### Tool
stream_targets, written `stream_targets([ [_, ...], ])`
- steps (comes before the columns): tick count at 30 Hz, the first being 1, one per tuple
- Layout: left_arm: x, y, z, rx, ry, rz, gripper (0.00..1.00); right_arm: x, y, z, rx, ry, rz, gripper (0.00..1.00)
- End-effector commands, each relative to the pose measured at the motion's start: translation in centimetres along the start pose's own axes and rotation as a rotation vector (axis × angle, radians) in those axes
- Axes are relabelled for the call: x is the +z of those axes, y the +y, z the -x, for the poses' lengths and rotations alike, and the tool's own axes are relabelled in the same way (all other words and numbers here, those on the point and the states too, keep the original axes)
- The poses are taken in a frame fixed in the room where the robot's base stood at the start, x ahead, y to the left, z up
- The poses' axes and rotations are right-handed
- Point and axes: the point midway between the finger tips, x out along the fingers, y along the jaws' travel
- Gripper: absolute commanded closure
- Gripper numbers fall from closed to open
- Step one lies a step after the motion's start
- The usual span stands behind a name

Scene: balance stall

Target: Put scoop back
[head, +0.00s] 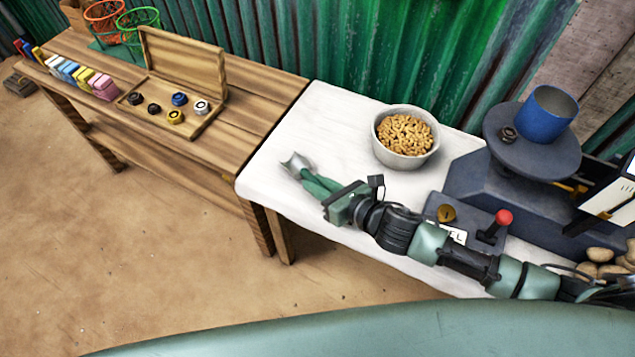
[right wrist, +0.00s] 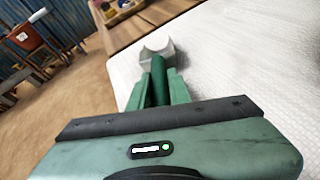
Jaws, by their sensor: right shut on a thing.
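My right gripper (head: 318,183) is shut on the scoop and holds it over the left part of the white-covered table. The scoop's metal bowl (head: 296,163) sticks out past the fingertips toward the table's left end. In the right wrist view the scoop's dark green handle (right wrist: 158,80) lies between the two fingers and its pale metal bowl (right wrist: 158,45) shows beyond them. I cannot tell whether the scoop touches the cloth. A grey bowl (head: 386,152) full of tan nuggets stands farther back on the table. My left gripper is not in view.
The white-covered table (head: 330,115) has free cloth around the scoop. A balance (head: 520,185) with a blue cup (head: 546,113) stands to the right. A red-knobbed lever (head: 503,218) is in front of it. A wooden table (head: 255,95) with an open box of weights (head: 185,50) adjoins at left.

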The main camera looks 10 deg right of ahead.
Motion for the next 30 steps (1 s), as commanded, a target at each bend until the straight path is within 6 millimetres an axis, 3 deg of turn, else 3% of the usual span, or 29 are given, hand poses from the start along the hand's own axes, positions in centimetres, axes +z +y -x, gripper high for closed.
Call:
stream_targets([
  [1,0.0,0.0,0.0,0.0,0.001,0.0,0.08,0.0,0.0,0.0,0.0,0.0,0.0,0.73],
  [3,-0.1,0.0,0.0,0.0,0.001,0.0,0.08,0.0,0.0,0.0,0.0,0.0,0.0,0.6],
  [14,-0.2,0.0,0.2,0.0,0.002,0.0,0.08,0.4,0.1,0.1,0.001,-0.001,-0.001,0.6],
  [17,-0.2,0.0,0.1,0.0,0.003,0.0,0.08,0.1,0.0,1.3,0.0,0.002,0.0,0.6],
  [30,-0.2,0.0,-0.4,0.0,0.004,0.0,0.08,0.0,0.0,10.2,-0.001,0.003,-0.001,0.6],
])
